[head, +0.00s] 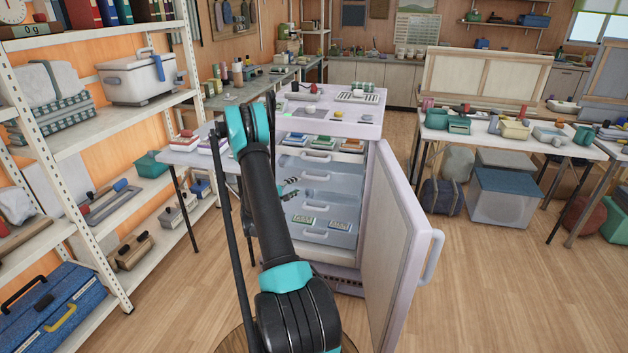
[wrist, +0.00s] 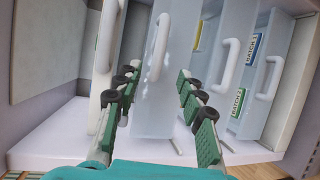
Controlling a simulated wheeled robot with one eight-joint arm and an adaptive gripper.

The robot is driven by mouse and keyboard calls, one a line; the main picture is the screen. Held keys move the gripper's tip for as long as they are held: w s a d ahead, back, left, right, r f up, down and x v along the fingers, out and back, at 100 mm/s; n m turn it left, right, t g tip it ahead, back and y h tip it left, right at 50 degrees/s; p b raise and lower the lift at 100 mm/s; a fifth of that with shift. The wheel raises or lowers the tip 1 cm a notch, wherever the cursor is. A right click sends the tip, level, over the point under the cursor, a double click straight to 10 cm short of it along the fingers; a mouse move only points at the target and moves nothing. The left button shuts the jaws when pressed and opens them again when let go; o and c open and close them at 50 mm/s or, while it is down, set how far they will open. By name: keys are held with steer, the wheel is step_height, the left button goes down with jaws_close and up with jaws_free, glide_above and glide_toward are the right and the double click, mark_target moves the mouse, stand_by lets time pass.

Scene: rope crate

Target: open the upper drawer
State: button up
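A pale lilac cabinet (head: 330,126) stands with its door (head: 398,240) swung open to the right, showing a stack of pale, see-through drawers with white handles. In the wrist view the stack lies sideways, upper drawers to the left. My gripper (head: 291,188) is in front of the stack, partly hidden by my arm in the head view. In the wrist view my gripper (wrist: 156,86) is open, and one drawer's handle (wrist: 158,48) shows between its two fingers. I cannot tell whether they touch it. Another handle (wrist: 107,40) is left of the fingers. The drawers look shut.
Two lower drawers carry labels (wrist: 238,102) and handles (wrist: 228,65). A shelving rack (head: 70,150) stands at the left, and a table with bins (head: 515,130) at the right. Small items lie on the cabinet top. Open wooden floor (head: 500,290) lies right of the door.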

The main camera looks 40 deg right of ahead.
mark_target(312, 179)
steer(key=x, duration=1.4)
steer(key=shift+d, duration=0.1)
steer(key=shift+f, duration=0.1)
jaws_close()
